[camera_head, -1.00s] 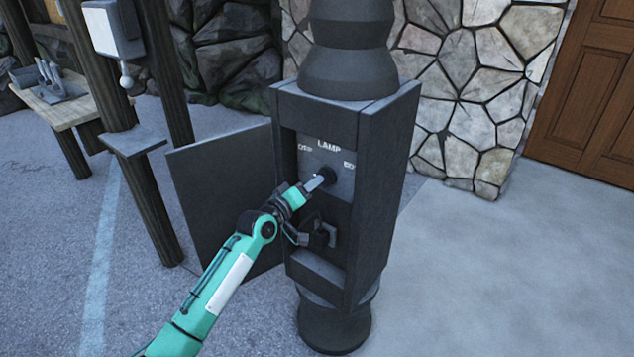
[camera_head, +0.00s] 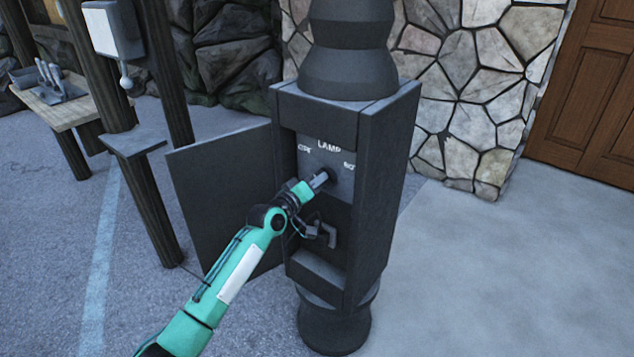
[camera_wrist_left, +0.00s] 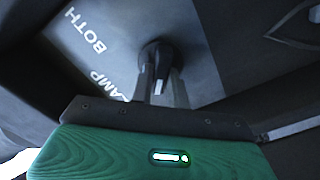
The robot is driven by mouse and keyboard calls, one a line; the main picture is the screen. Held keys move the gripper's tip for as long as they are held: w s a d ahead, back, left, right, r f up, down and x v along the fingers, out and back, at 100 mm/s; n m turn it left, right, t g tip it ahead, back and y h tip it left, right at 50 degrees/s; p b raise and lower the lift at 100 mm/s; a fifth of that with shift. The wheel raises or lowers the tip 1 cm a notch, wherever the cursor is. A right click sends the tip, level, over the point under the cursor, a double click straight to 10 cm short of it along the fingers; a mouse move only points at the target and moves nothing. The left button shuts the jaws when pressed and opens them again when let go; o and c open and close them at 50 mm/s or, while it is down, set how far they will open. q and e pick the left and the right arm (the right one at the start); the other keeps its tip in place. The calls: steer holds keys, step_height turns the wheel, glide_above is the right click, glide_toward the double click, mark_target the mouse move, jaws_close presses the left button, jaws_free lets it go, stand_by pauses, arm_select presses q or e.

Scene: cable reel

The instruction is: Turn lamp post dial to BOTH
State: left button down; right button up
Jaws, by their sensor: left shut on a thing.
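The lamp post (camera_head: 385,200) is a dark grey post with an open box in its front. Its panel bears the words LAMP at the top, OFF at the left and a partly legible BOTH at the right. The black dial (camera_head: 330,175) is on this panel below LAMP; it also shows in the left wrist view (camera_wrist_left: 154,56), near the printed BOTH. My left gripper (camera_head: 322,180) is shut on the dial, with its fingers on either side of the knob in the wrist view (camera_wrist_left: 161,85). The fingers partly hide the dial, so its exact pointing is unclear. My right gripper is not in view.
The box's door (camera_head: 220,200) hangs open on the left. A dark handle-like part (camera_head: 325,235) sits in the box below the dial. A wooden bench (camera_head: 65,112) with tools and a post with a grey box (camera_head: 112,30) stand at left. Open pavement lies right.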

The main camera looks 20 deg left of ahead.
arm_select(q)
steer(key=shift+s+d+m+p, duration=0.15)
steer(key=shift+m+p, duration=0.7)
steer(key=shift+m, duration=2.5)
steer(key=shift+w+d+m+p, duration=0.1)
steer(key=shift+m+p, duration=0.7)
steer(key=shift+m, duration=2.5)
steer(key=shift+s+d+m+p, duration=0.15)
steer(key=shift+m+p, duration=0.7)
steer(key=shift+m, duration=2.5)
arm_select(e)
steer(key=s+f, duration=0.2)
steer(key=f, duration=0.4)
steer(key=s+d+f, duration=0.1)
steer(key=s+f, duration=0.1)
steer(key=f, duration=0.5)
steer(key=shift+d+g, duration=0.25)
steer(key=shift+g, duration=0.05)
arm_select(q)
steer(key=shift+f, duration=0.1)
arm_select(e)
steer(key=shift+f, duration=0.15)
arm_select(q)
steer(key=c, duration=1.4)
jaws_free()
steer(key=shift+o, duration=0.2)
